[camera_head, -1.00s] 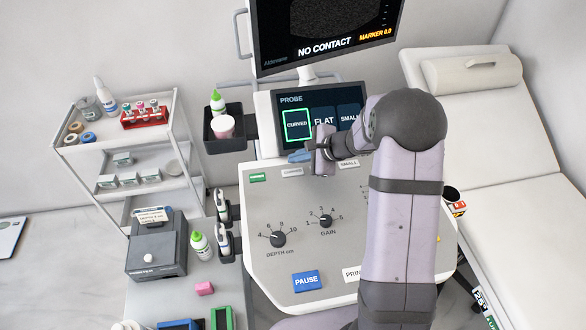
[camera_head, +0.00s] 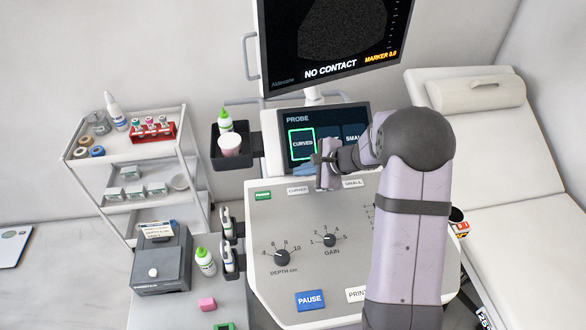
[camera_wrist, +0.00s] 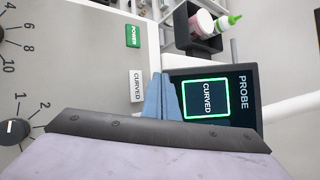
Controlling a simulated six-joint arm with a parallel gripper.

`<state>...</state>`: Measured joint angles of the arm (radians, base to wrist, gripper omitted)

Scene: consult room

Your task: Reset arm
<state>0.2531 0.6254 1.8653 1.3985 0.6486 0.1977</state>
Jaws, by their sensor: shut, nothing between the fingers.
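My gripper (camera_head: 304,167) is over the ultrasound console (camera_head: 278,222), just in front of the small probe screen (camera_head: 300,137). Its blue fingers are shut with nothing between them. In the wrist view the closed fingertips (camera_wrist: 158,98) point toward the screen's edge, beside the label reading CURVED (camera_wrist: 137,86). I cannot tell whether they touch anything. On the probe screen the CURVED tile is outlined in green; my arm hides part of the other tiles.
The monitor (camera_head: 330,45) above reads NO CONTACT. Probes (camera_head: 228,240) sit in holders on the console's left side. A white trolley (camera_head: 130,150) stands left; an exam couch (camera_head: 500,150) is right.

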